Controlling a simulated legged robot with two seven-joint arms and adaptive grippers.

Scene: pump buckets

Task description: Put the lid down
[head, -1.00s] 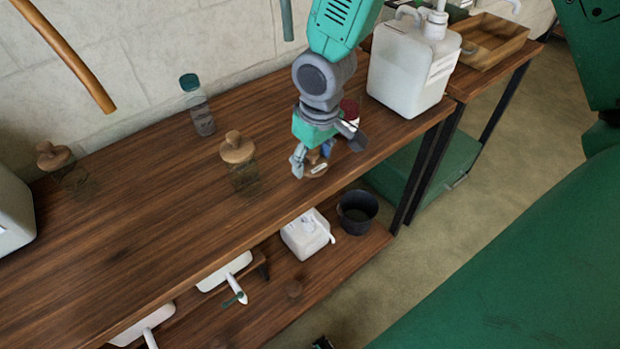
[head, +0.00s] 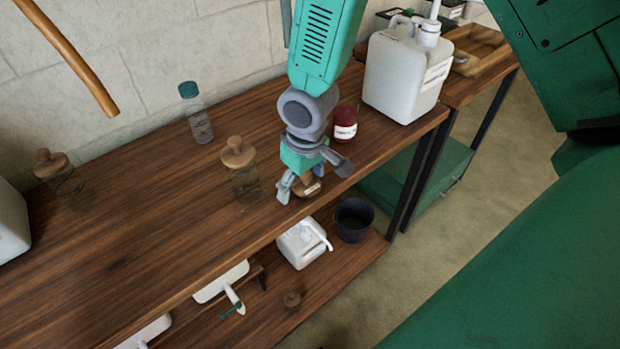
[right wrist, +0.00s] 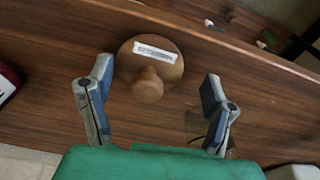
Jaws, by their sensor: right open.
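A round wooden lid (head: 308,187) with a knob and a white label lies on the wooden table near its front edge. In the right wrist view the lid (right wrist: 172,72) shows its knob side and label. My right gripper (head: 314,180) is open just above the lid, with its fingers spread apart. In the right wrist view the fingertips of my right gripper (right wrist: 158,78) stand on either side of the lid, with gaps to it. In the head view the gripper partly hides the lid. My left gripper is not in view.
A glass jar (head: 246,184) with a wooden lid stands left of the gripper, and a red jar (head: 345,124) behind it. A white pump canister (head: 405,75) stands at right. A bottle (head: 198,120) stands near the wall. The table's left middle is clear.

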